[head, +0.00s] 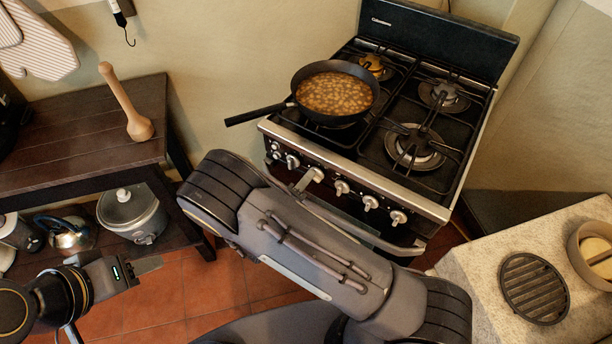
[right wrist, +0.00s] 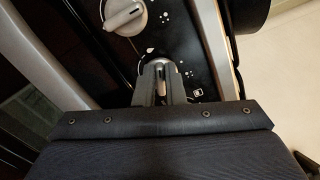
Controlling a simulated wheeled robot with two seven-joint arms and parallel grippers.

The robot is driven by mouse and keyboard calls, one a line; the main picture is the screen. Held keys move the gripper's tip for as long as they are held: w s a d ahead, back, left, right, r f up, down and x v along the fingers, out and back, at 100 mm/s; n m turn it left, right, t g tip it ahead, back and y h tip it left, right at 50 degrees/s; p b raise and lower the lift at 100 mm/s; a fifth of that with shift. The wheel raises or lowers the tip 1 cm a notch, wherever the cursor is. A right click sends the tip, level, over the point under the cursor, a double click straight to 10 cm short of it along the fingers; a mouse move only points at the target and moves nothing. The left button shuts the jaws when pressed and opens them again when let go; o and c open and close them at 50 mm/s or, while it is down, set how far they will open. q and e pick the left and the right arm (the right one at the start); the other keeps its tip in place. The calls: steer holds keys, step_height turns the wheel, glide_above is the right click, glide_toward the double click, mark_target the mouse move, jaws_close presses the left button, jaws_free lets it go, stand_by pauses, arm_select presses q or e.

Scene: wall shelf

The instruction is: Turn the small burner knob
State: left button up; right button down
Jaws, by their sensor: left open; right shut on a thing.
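The stove (head: 409,200) has a row of silver knobs along its front panel, including knobs in the head view (head: 342,187) and (head: 293,161). My right arm reaches across to the panel; in the head view its gripper is mostly hidden behind the arm. In the right wrist view my right gripper (right wrist: 163,85) is shut on a knob (right wrist: 158,67), which shows only partly between the fingers. A larger grey knob (right wrist: 125,14) lies beyond it, apart from the fingers. My left gripper (head: 147,266) is open and empty at the lower left, away from the stove.
A dark wooden table (head: 60,146) holds a pestle (head: 124,105). A counter (head: 477,262) with a round grate (head: 534,287) stands at the right.

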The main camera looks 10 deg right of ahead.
steer(key=shift+f+n+p, duration=0.1)
steer(key=shift+n+p, duration=0.25)
steer(key=shift+n, duration=0.85)
steer(key=c, duration=1.5)
jaws_free()
steer(key=b+v, duration=0.1)
steer(key=v, duration=0.7)
jaws_close()
